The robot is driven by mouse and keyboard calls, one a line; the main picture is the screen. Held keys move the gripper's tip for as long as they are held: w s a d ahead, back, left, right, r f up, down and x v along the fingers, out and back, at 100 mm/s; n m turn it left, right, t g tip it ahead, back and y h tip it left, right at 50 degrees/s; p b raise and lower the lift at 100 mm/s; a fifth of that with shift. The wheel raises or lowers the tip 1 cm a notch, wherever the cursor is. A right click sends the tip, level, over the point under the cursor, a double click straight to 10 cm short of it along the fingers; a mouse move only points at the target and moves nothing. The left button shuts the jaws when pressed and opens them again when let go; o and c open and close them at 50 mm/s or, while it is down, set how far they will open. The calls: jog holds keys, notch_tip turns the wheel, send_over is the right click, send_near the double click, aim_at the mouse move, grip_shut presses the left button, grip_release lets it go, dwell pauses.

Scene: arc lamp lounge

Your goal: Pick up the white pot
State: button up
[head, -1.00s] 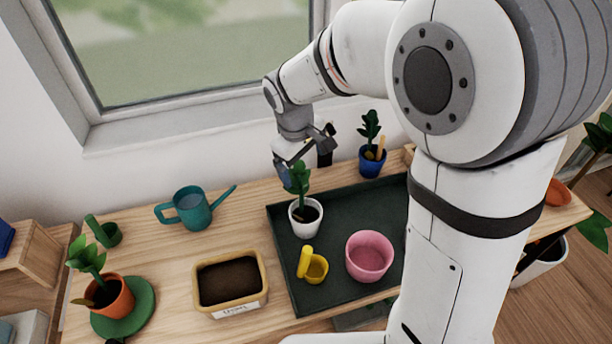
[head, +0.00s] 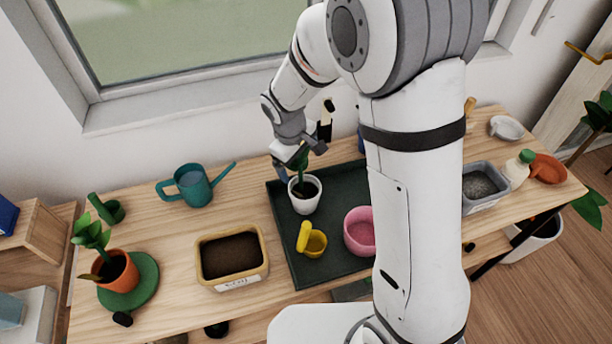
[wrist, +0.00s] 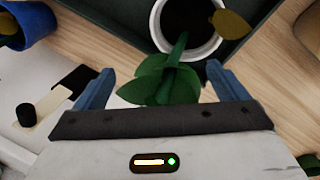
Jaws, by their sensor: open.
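The white pot (head: 304,205) stands upright on the dark green tray (head: 290,247), near its back left corner. It holds dark soil and a leafy green plant. In the wrist view the white pot (wrist: 216,46) shows its rim at the top, beyond the fingertips. My gripper (head: 295,163) is open just above and behind the pot, at the plant's leaves. In the wrist view the plant's green leaves (wrist: 160,84) lie between the two blue fingers of my gripper (wrist: 165,88). The fingers do not appear to touch the pot.
On the tray, a yellow cup (head: 314,243) and a pink pot (head: 359,232) stand in front of the white pot. A teal watering can (head: 194,186) and a soil box (head: 232,257) are to the left. A blue pot (wrist: 28,28) shows at upper left of the wrist view.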

jog(key=shift+c, duration=0.4)
jog(key=c, duration=1.3)
jog(key=shift+o, duration=0.2)
jog(key=shift+r, duration=0.1)
